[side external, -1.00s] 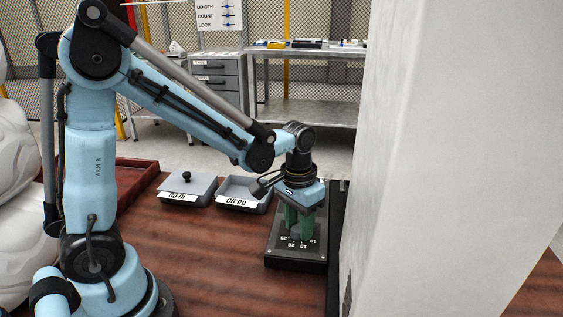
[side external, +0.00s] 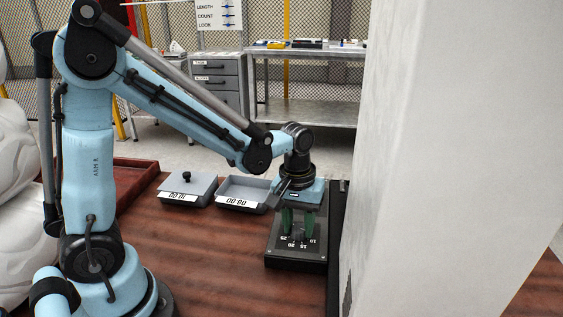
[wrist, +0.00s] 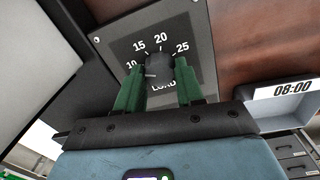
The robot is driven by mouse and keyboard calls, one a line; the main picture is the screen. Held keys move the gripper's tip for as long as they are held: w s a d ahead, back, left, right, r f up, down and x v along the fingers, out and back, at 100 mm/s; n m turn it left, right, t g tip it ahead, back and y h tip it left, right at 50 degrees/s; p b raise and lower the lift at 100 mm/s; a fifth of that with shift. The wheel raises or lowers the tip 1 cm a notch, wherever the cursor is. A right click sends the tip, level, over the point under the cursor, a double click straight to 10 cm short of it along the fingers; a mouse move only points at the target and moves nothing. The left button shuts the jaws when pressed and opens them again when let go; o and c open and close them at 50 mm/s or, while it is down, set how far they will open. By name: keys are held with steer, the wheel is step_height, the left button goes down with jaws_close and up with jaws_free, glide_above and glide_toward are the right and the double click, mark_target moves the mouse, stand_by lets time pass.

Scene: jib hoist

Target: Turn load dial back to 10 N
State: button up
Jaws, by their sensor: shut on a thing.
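The load dial is a dark round knob (wrist: 158,67) on a dark panel (wrist: 207,75) printed with 10, 15, 20, 25 and LOAD. In the wrist view a small pale mark shows on the knob's lower left, but which number it points to is unclear. My gripper (wrist: 158,66) has its green fingers shut on the knob, one on each side. In the side view the panel (side external: 283,259) lies flat on the table, and my gripper (side external: 299,230) points straight down over it. The fingers partly hide the knob there.
A grey box with a knobbed lid (side external: 202,186) and an open grey tray (side external: 262,184) labelled 08:00 sit left of the panel. A large pale column (side external: 450,150) blocks the right side. The brown table (side external: 190,245) is clear in front.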

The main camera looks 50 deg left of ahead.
stand_by(0.3)
steer(key=o, duration=1)
steer(key=shift+o, duration=0.2)
step_height(320, 180, up, 12)
steer(key=shift+s+a, duration=0.15)
steer(key=shift+a, duration=0.1)
steer(key=m+t, duration=0.7)
glide_toward(295, 227)
steer(key=shift+a+r, duration=0.25)
steer(key=shift+r, duration=0.35)
steer(key=shift+a+r, duration=0.3)
steer(key=shift+r, duration=0.25)
